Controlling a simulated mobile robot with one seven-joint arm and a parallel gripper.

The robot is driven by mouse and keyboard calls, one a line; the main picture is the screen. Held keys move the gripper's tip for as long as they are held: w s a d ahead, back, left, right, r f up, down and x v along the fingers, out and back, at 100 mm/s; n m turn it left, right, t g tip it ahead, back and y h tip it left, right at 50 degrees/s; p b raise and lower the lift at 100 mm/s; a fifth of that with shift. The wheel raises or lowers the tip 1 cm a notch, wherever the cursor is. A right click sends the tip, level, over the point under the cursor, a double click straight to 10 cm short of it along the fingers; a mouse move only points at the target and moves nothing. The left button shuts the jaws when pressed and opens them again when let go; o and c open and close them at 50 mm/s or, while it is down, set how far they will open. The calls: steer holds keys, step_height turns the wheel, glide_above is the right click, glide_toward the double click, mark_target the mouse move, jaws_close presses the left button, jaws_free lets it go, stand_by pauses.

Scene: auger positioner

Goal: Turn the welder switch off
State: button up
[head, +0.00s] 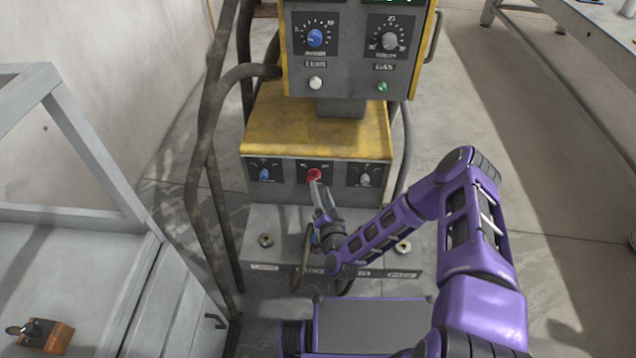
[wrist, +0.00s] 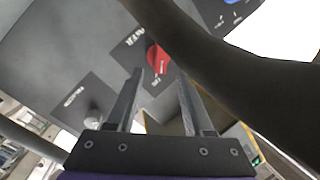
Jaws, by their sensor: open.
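The welder (head: 318,125) is a yellow and grey unit in the middle of the head view. Its red switch (head: 313,174) is at the centre of the lower panel; it also shows in the wrist view (wrist: 158,60), on a dark plate with lettering. My gripper (head: 318,190) is just in front of the red switch. In the wrist view my gripper (wrist: 158,78) is open, with the red knob ahead of and between the fingertips. I cannot tell whether a finger touches it.
A blue knob (head: 264,174) and a grey knob (head: 364,179) flank the switch. Thick dark cables (head: 212,130) hang on the left, and one crosses close in the wrist view (wrist: 215,50). A grey metal frame (head: 75,130) stands at left; floor is clear at right.

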mark_target(317, 178)
steer(key=shift+x, duration=2.1)
jaws_close()
